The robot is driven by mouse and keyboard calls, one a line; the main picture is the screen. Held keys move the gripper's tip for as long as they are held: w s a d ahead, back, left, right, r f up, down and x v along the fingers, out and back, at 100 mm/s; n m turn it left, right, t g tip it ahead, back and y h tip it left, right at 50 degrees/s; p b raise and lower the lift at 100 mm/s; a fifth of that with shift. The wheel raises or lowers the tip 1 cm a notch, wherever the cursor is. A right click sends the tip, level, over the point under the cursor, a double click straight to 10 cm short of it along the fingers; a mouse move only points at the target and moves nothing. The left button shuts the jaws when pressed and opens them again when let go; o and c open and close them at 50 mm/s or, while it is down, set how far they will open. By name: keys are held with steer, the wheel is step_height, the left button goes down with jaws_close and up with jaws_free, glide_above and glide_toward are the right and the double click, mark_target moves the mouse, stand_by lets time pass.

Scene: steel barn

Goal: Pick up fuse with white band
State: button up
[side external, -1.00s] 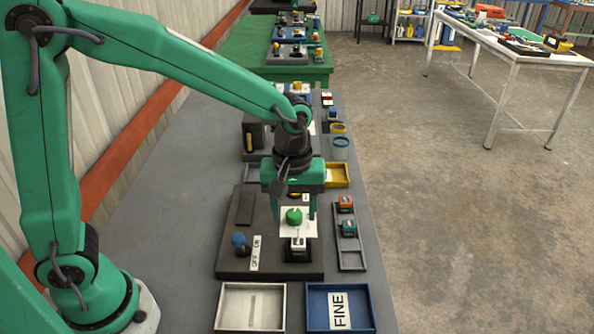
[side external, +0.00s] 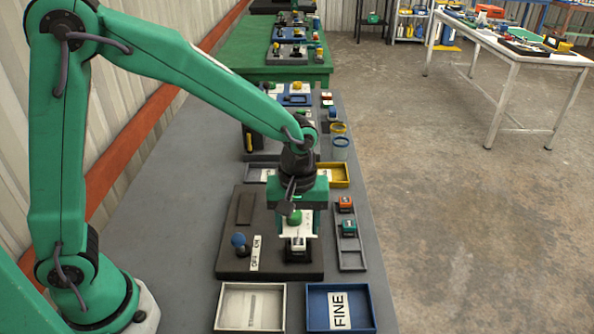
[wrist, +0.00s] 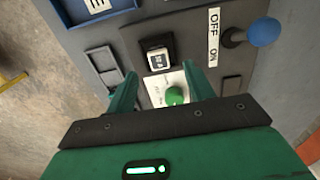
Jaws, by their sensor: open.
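The same fuse shows in the wrist view (wrist: 158,57), ahead of my fingers. My gripper (side external: 299,232) points down over the panel, just above and behind the fuse. In the wrist view my gripper (wrist: 160,82) is open, with its fingers apart on either side of a white plate (wrist: 158,93) with a green button (wrist: 174,96). Nothing is between the fingertips. In the side view the gripper partly hides the plate and button.
A blue-knobbed lever (side external: 239,243) stands beside an OFF/ON label (side external: 255,253). A rack (side external: 351,256) right of the panel holds an orange fuse (side external: 345,203) and a teal one (side external: 348,227). In front are a grey tray (side external: 222,306) and a blue FINE tray (side external: 365,300).

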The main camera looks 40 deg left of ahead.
mark_target(298, 242)
steer(key=shift+w+f, duration=0.15)
steer(key=shift+f, duration=2.25)
steer(key=c, duration=1)
